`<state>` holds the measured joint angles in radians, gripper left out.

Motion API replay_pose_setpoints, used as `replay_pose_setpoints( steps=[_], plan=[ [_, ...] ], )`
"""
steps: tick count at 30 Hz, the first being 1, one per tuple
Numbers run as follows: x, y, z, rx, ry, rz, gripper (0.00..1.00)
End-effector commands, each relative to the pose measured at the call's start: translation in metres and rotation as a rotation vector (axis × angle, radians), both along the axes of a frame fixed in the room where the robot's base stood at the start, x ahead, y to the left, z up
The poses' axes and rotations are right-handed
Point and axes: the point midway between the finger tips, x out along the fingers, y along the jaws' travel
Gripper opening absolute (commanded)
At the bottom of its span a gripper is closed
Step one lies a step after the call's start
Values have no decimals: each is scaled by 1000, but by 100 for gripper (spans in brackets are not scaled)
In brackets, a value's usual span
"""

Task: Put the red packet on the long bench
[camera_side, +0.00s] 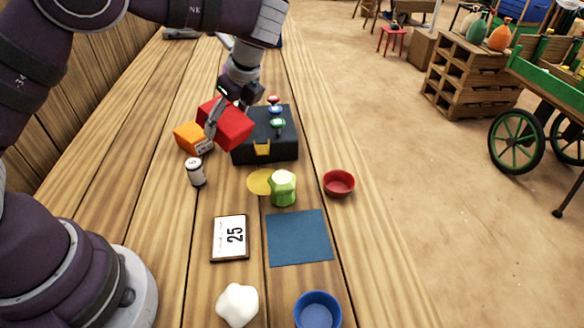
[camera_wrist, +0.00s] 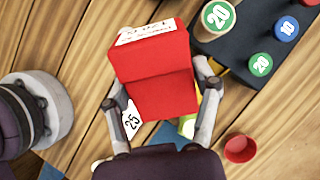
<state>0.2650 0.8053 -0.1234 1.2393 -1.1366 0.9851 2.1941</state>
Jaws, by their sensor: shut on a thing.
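The red packet (camera_side: 226,124) is a box-like block held in my gripper (camera_side: 222,112), above the wooden bench. In the wrist view the red packet (camera_wrist: 157,75) sits between the two fingers of my gripper (camera_wrist: 160,98), with a white label along its far edge. In the side view it overlaps an orange packet (camera_side: 187,136) and the left part of a black box; I cannot tell exactly how high it hangs. The long bench (camera_side: 175,240) is the plank surface under all these objects.
A black box (camera_side: 281,152) with coloured knobs stands right of the packet. Nearer are a small can (camera_side: 196,174), green jar (camera_side: 283,190), red bowl (camera_side: 339,182), card marked 25 (camera_side: 230,240), blue mat (camera_side: 300,240), white lump (camera_side: 238,304) and blue bowl (camera_side: 318,312). The bench's right strip is clear.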

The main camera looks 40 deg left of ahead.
Motion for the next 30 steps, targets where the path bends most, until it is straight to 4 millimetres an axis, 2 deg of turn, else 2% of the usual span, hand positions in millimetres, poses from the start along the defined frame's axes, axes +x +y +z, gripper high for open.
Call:
replay_pose_setpoints(
  steps=[8, 20, 26, 30],
  plan=[
    [20, -24, 1, 121, -8, -134, 23],
    [52, -44, -6, 355, -87, -549, 23],
    [65, -58, -9, 472, -186, -816, 23],
    [74, -81, -10, 575, -344, -1114, 23]
  ],
)
